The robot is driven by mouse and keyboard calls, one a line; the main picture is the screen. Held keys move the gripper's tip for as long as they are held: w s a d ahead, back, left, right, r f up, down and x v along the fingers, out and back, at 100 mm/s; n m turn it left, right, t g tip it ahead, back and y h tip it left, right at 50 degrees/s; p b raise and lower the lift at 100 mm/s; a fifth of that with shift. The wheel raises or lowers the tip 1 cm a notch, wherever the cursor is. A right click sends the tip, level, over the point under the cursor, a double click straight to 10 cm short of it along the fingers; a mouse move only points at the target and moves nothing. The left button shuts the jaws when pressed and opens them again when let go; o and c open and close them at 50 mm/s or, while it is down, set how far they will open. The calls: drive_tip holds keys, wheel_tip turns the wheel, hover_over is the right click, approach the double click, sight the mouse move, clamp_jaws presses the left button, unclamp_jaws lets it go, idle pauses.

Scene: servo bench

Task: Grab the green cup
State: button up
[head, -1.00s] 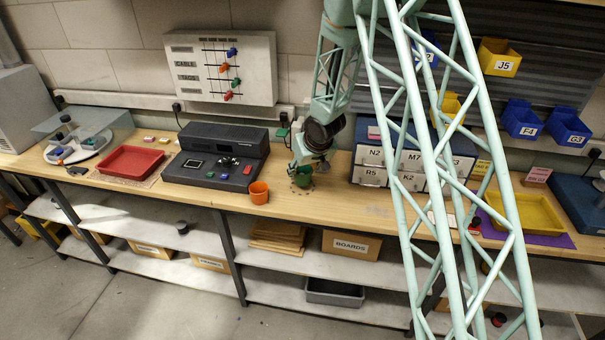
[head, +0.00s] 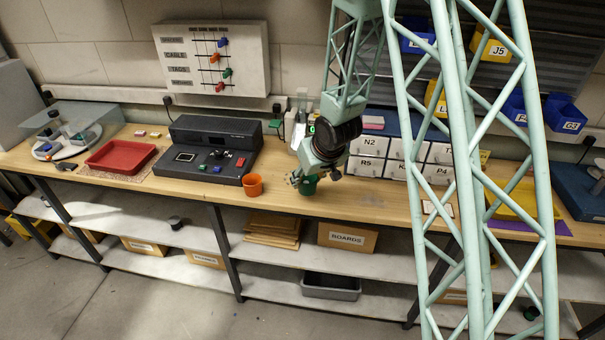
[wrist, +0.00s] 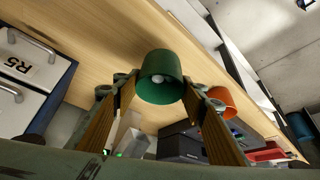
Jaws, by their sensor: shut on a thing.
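The green cup (head: 309,186) is at the bench's front part, right of the orange cup. My gripper (head: 304,181) is tilted down at it from above and partly hides it. In the wrist view the green cup (wrist: 160,75) sits between the two fingertips, with its rim toward the camera. My gripper is shut on it, one finger on each side. I cannot tell whether the cup's base touches the wooden bench (head: 370,200).
An orange cup (head: 253,186) stands close by on the left, beside the dark control console (head: 212,150). A drawer cabinet (head: 400,160) stands behind to the right. A red tray (head: 122,156) is farther left. Bare bench lies to the right of my gripper.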

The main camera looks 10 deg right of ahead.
sight(310, 186)
drive_tip(key=shift+s+d+r, duration=0.1)
drive_tip(key=shift+s+r, duration=0.1)
drive_tip(key=shift+s, duration=1.6)
